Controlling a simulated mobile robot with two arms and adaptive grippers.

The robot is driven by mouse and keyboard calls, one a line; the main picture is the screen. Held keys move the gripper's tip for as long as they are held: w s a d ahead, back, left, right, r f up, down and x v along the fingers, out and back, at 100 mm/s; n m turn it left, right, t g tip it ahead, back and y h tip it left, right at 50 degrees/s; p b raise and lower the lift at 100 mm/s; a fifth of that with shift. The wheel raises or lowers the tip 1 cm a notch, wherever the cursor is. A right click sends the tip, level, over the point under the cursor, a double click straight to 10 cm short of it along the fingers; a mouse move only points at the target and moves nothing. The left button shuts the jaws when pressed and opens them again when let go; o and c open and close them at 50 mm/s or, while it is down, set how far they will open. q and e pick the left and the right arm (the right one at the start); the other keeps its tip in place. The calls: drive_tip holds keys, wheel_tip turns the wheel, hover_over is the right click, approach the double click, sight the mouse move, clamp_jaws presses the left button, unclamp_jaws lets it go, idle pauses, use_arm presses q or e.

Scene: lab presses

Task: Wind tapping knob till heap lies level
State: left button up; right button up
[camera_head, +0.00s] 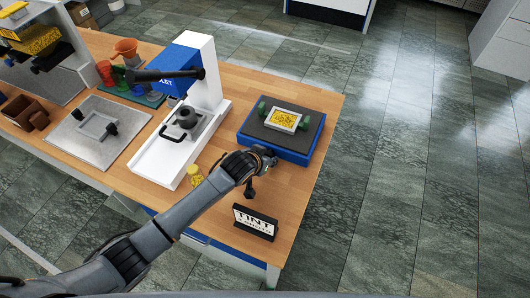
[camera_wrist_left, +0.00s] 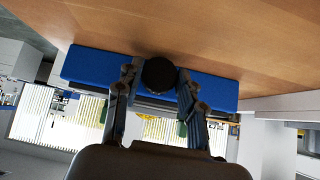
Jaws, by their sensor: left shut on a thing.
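The blue tapping unit (camera_head: 307,150) stands at the right end of the wooden bench, with a dark top plate. On it a white frame (camera_head: 297,127) holds a yellow heap (camera_head: 283,117) between two green clamps. The heap's surface is too small to judge for level. My left gripper (camera_head: 264,158) is at the unit's front side. In the left wrist view, the round black knob (camera_wrist_left: 159,74) is between the fingers of my left gripper (camera_wrist_left: 157,84), which is shut on it. The blue unit (camera_wrist_left: 90,66) lies behind the knob. My right gripper is not in view.
A yellow jar (camera_head: 195,175) stands beside the arm. A white and blue press (camera_head: 207,75) is left of the unit. Bare floor lies to the right.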

use_arm(q)
drive_tip(key=shift+s+d+m+t+y+p, duration=0.1)
drive_tip(key=shift+d+m+t+y+p, duration=0.15)
drive_tip(key=shift+m+t+y, duration=0.4)
drive_tip(key=shift+g+y, duration=0.25)
drive_tip(key=o, duration=0.9)
drive_tip(key=shift+c, duration=0.2)
wheel_tip(320, 180, up, 10)
